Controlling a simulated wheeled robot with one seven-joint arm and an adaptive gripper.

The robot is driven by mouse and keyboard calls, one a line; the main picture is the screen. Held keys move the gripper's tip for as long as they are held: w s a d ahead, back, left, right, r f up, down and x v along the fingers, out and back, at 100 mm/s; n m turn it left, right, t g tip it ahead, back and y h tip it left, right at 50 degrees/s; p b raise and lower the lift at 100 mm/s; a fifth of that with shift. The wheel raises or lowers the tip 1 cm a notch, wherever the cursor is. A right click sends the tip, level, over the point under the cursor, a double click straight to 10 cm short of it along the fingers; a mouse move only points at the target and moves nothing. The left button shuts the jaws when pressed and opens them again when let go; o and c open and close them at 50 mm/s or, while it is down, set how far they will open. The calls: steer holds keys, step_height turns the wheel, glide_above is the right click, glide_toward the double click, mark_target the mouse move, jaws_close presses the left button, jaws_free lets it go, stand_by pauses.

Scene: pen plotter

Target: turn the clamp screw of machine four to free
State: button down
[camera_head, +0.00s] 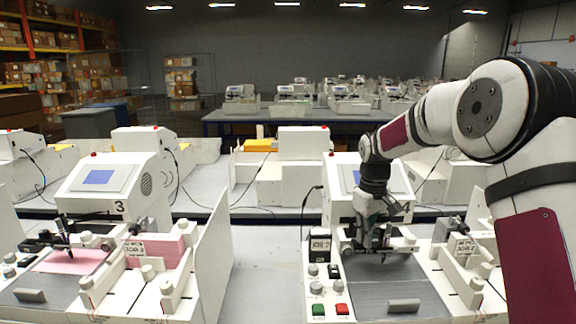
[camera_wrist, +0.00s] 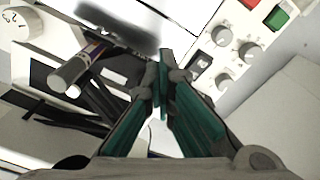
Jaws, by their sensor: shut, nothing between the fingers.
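Machine four (camera_head: 345,197) is the white plotter at the right in the head view, its front partly hidden by my arm. My gripper (camera_head: 370,240) is shut and points down over its pen carriage. In the wrist view the shut fingers (camera_wrist: 162,85) have dark tips and green inner pads, with nothing between them. A grey cylindrical part with a dark, striped body (camera_wrist: 72,77) lies left of the fingertips. I cannot tell the clamp screw apart from the carriage parts around the fingertips, nor whether my fingers touch it.
Grey knobs (camera_wrist: 250,52) and a green button (camera_wrist: 277,20) lie right of the fingers. The plotting bed (camera_head: 375,290) is bare except for a grey bar (camera_head: 404,305). Machine three (camera_head: 105,184) stands at the left, with free table (camera_head: 265,270) between the machines.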

steer(key=shift+d+f, duration=0.5)
steer(key=shift+f, duration=0.1)
steer(key=shift+w+d+b, duration=0.15)
steer(key=shift+d+b, duration=0.3)
steer(key=shift+b, duration=0.15)
steer(key=shift+w+d+b, duration=0.3)
steer(key=shift+d+b, duration=0.1)
steer(key=shift+d, duration=0.1)
steer(key=shift+s+d+r, duration=0.1)
steer(key=shift+s+d, duration=0.1)
steer(key=shift+s, duration=0.05)
step_height(320, 180, up, 6)
steer(key=shift+w+a+r+p, duration=0.15)
steer(key=shift+a+p, duration=0.15)
steer(key=shift+p, duration=0.05)
stand_by(0.4)
